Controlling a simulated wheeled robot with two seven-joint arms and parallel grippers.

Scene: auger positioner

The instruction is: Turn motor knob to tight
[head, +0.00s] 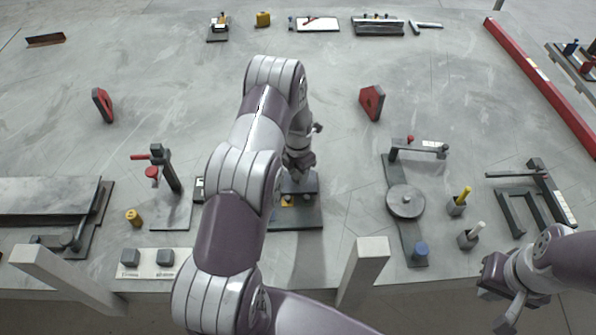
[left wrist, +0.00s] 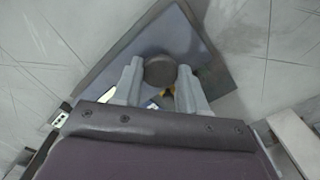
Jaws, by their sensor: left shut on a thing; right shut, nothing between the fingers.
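A round dark knob (left wrist: 160,70) shows in the left wrist view, between the two grey fingers of my left gripper (left wrist: 160,78). The gripper is shut on it. In the head view my left gripper (head: 299,175) points down over a dark grey device (head: 308,216) with a yellow part at its front. My arm and hand hide the knob there. The device's flat dark plate (left wrist: 165,38) shows behind the fingers in the left wrist view. No knob marking is readable. My right gripper (head: 507,297) is shut and empty at the lower right, by the table's front edge.
Left of the device stands a clamp with a red handle (head: 152,172). To the right are a round grey disc (head: 405,201) on a dark plate and small blocks with yellow and white pegs. Red-and-black blocks (head: 372,102) stand farther back. The mid-back table is mostly clear.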

